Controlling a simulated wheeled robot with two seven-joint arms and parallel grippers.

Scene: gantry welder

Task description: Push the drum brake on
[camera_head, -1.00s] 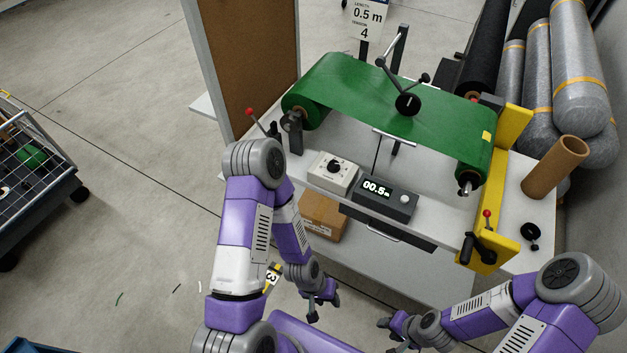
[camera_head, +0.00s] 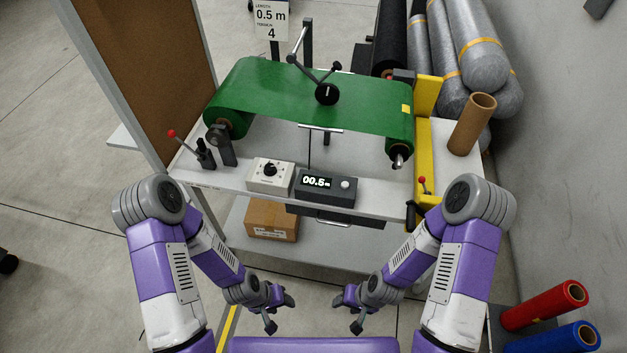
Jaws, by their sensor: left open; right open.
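A lever with a red ball knob (camera_head: 171,134) stands on a black base at the left end of the white bench. It leans up and to the left, beside the left end of the green sheet roll (camera_head: 232,127); it looks like the drum brake lever. Another small red-knobbed lever (camera_head: 422,180) is on the yellow bracket at the right end. My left gripper (camera_head: 279,314) is open and empty, low in front of the bench, well below the left lever. My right gripper (camera_head: 347,314) is open and empty beside it, mirroring it. Neither touches anything.
A dial box (camera_head: 270,176) and a display box (camera_head: 327,187) sit on the bench's front. A cardboard box (camera_head: 272,219) is on the lower shelf (camera_head: 330,254). A brown board (camera_head: 140,62) rises at left. Red and blue rolls (camera_head: 545,305) lie at lower right.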

